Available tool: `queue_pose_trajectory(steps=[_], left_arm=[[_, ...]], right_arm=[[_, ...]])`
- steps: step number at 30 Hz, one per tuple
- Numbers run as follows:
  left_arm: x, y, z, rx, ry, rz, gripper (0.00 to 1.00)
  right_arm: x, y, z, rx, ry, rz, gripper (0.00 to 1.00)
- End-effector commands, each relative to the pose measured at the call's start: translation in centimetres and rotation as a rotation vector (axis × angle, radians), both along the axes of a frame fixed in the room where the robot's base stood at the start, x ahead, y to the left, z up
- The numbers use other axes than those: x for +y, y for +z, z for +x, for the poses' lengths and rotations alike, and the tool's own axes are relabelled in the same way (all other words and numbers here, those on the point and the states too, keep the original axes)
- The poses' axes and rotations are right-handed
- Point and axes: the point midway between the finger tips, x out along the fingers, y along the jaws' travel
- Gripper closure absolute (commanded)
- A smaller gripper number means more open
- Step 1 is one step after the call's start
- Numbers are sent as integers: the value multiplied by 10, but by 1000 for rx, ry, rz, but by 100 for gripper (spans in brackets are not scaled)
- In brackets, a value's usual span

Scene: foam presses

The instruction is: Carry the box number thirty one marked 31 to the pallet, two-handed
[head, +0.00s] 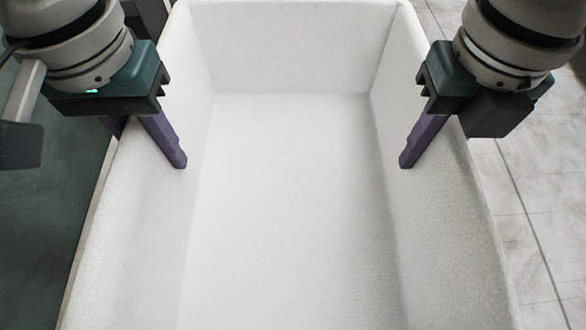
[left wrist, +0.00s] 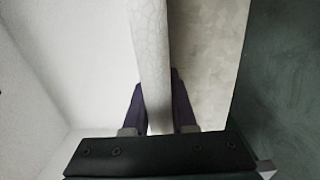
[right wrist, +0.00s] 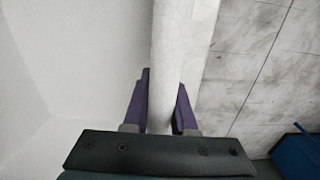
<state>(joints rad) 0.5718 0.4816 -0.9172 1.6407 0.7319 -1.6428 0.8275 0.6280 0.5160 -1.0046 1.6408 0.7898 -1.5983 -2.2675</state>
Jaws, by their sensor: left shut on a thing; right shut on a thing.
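A large white foam box (head: 290,200) fills the middle of the head view, open at the top and empty inside. No number shows on the faces in view. My left gripper (head: 180,165) is shut on the box's left wall; in the left wrist view its purple fingers (left wrist: 158,105) straddle the rim. My right gripper (head: 405,163) is shut on the right wall; in the right wrist view its fingers (right wrist: 160,105) sit either side of the rim. The outer fingers are mostly hidden behind the walls in the head view. The pallet is not in view.
A dark green surface (head: 45,230) lies left of the box and also shows in the left wrist view (left wrist: 280,80). Pale tiled floor (head: 545,210) lies to the right. A blue object (right wrist: 297,150) is at the lower right of the right wrist view.

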Motion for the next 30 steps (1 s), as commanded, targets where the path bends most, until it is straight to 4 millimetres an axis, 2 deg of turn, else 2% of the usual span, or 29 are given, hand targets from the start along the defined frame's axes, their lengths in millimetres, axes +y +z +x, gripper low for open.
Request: queue_pose_trajectory(steps=[19, 23, 30], left_arm=[[0, 3, 0, -1, 0, 0, 100], [0, 12, 0, -1, 0, 0, 100], [0, 41, 0, 0, 0, 0, 100]], right_arm=[[0, 3, 0, -1, 0, 0, 100], [0, 12, 0, -1, 0, 0, 100], [0, 41, 0, 0, 0, 0, 100]])
